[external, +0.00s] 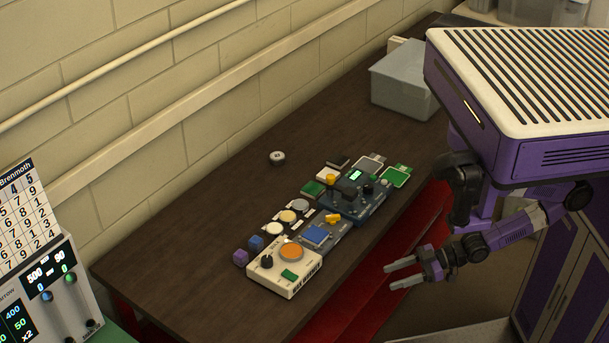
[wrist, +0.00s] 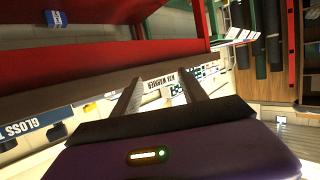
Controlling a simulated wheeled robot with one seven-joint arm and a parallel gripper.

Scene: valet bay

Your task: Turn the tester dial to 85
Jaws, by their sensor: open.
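The blue-grey tester (external: 369,211) stands on the brown bench in the external view. It has a small lit green display and a black dial (external: 368,189); the reading and dial setting are too small to read. In the wrist view a blue front panel (wrist: 40,124) reads "GLOSS T", cut off by the frame edge. My gripper (external: 390,276) is open and empty, in front of the bench's near edge and apart from the tester. Its two fingers (wrist: 160,84) also show in the wrist view, with nothing between them; the dial is not visible there.
A cream warmer (external: 300,284) with an orange disc and black knob stands left of the tester. Small cubes, discs and cards lie around both. A grey bin (external: 403,82) stands at the back, and a control box (external: 66,300) at lower left. The bench's left part is clear.

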